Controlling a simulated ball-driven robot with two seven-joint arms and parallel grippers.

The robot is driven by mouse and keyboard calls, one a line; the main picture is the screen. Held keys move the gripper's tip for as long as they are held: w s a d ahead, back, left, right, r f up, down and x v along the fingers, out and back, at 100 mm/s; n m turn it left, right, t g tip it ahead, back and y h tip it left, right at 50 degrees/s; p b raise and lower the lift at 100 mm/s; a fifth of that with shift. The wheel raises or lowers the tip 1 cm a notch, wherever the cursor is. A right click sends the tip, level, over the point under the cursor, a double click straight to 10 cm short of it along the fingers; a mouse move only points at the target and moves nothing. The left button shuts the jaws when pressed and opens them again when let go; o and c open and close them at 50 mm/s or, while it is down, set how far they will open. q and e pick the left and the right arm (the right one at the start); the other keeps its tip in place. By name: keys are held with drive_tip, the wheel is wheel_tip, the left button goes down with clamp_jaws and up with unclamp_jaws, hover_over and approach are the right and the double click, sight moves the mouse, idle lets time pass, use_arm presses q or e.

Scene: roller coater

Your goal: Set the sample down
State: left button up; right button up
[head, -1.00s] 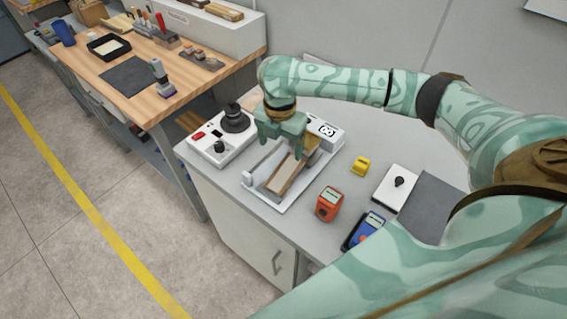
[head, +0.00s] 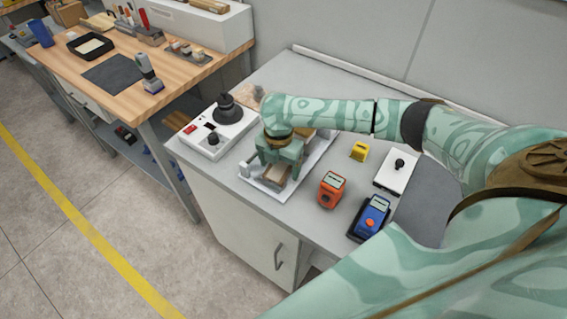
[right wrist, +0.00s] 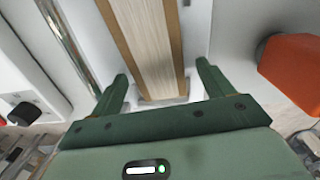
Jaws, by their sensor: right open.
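The sample, a flat wood-coloured panel (head: 273,180) with a pale face and brown edges, lies on the white coater bed (head: 253,184). In the right wrist view the sample (right wrist: 148,45) runs lengthwise between the two fingers. My right gripper (head: 280,172) is over the sample's front part, fingers pointing down. In the wrist view the gripper (right wrist: 163,85) is open, with a gap visible beside the panel. The arm and gripper hide the rear of the sample and much of the coater. I cannot tell whether the sample rests fully flat. My left gripper is out of view.
A white control box (head: 222,128) with a black knob stands left of the bed. A wooden bench (head: 150,70) is at the back left.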

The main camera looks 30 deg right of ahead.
drive_tip(key=shift+f, duration=0.2)
idle(0.6)
drive_tip(key=c, duration=1.1)
